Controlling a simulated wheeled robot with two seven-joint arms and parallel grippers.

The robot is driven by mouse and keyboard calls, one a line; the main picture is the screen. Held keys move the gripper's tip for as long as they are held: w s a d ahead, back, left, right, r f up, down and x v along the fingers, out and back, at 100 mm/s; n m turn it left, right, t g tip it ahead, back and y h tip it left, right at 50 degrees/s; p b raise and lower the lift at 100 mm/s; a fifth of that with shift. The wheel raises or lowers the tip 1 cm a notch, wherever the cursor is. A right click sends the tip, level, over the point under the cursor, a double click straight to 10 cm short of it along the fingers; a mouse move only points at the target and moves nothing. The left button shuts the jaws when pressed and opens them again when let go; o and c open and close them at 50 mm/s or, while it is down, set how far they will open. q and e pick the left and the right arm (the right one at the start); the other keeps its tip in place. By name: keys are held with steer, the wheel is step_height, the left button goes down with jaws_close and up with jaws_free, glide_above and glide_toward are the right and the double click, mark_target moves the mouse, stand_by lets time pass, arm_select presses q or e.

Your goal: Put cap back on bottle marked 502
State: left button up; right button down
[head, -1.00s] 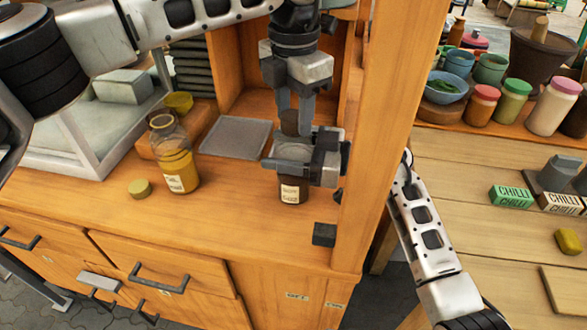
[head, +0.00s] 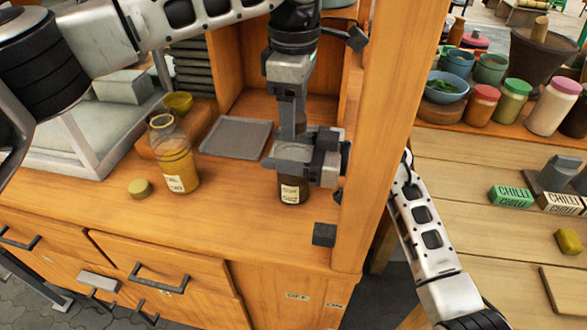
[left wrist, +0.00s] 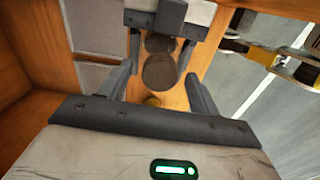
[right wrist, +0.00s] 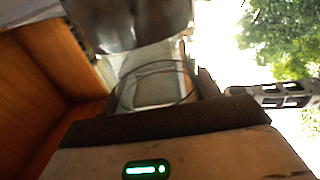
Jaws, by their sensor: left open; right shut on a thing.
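A small dark bottle (head: 292,188) with a pale label stands on the wooden counter, its label too small to read. My right gripper (head: 300,160) is shut on its upper part and hides the neck. My left gripper (head: 290,132) is directly above it, pointing down, its fingers edge-on in the head view. In the left wrist view these fingers are apart, with a dark brown round top (left wrist: 160,72), likely the cap, between them. I cannot tell whether it sits on the bottle. In the right wrist view a clear rounded outline (right wrist: 155,85) shows between the fingers.
A tall amber jar (head: 176,160) and a loose olive lid (head: 139,188) stand left on the counter. A grey tray (head: 235,138) lies behind. A wooden post (head: 385,130) rises close on the right. The front counter has free room.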

arm_select(q)
step_height(320, 180, up, 4)
steer(key=shift+r, duration=0.1)
steer(key=shift+c, duration=0.3)
steer(key=n, duration=0.2)
steer(key=r+n, duration=0.1)
steer(key=n, duration=0.3)
steer(key=shift+r, duration=0.3)
steer(key=n, duration=0.2)
steer(key=r+n, duration=0.1)
steer(key=n, duration=0.3)
steer(key=r+n, duration=0.1)
steer(key=n, duration=0.1)
steer(key=shift+f, duration=0.1)
steer(key=shift+f, duration=4)
